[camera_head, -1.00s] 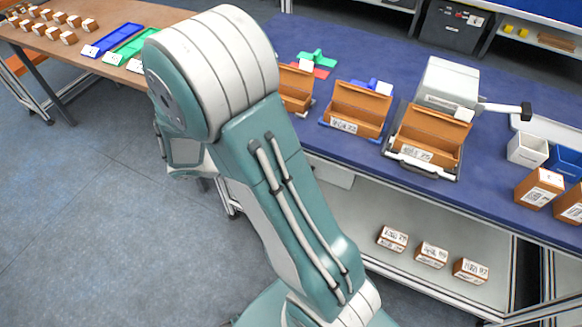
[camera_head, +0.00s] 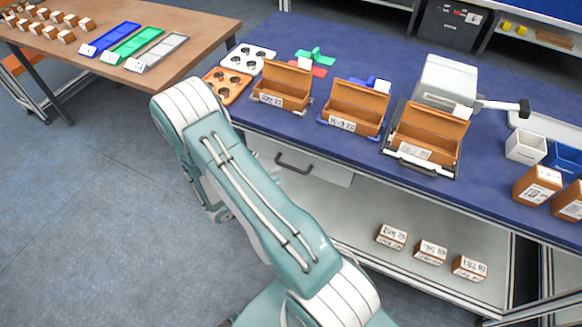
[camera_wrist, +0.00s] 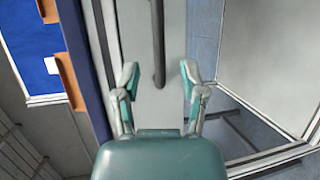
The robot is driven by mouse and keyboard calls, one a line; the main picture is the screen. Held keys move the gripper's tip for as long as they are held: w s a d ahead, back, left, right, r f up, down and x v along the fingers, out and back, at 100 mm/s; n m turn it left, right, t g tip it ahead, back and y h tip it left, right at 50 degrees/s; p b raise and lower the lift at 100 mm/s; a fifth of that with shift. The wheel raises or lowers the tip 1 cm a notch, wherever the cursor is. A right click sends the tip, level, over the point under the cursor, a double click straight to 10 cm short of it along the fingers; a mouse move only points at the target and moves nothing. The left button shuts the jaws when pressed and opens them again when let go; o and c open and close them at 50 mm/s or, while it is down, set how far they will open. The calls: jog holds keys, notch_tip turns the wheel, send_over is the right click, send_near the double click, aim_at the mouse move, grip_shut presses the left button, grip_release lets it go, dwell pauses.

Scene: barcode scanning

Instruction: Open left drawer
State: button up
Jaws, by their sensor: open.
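The left drawer (camera_head: 325,171) is a pale grey panel under the blue table, with a dark bar handle (camera_head: 293,168). Its front looks flush in the head view. In the wrist view the drawer front (camera_wrist: 174,25) runs up the middle, and the dark handle (camera_wrist: 157,50) enters from the top. My gripper (camera_wrist: 160,76) is open, and the handle's near end shows between its two fingers. I cannot tell whether either finger touches the handle. In the head view my arm hides most of the gripper.
The blue table (camera_head: 400,210) carries several open wooden boxes, a white device (camera_head: 447,82) and an orange tray (camera_head: 228,86). A lower shelf (camera_head: 345,215) holds three small boxes. A wooden table (camera_head: 190,38) stands at left. Floor (camera_head: 90,200) is clear at left.

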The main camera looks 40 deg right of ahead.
aim_at(291, 168)
jog(key=d, duration=0.3)
jog(key=d+f, duration=0.1)
jog(key=d, duration=0.2)
jog(key=shift+d+f, duration=0.1)
jog(key=shift+d, duration=0.1)
grip_shut()
jog(key=shift+a, duration=0.1)
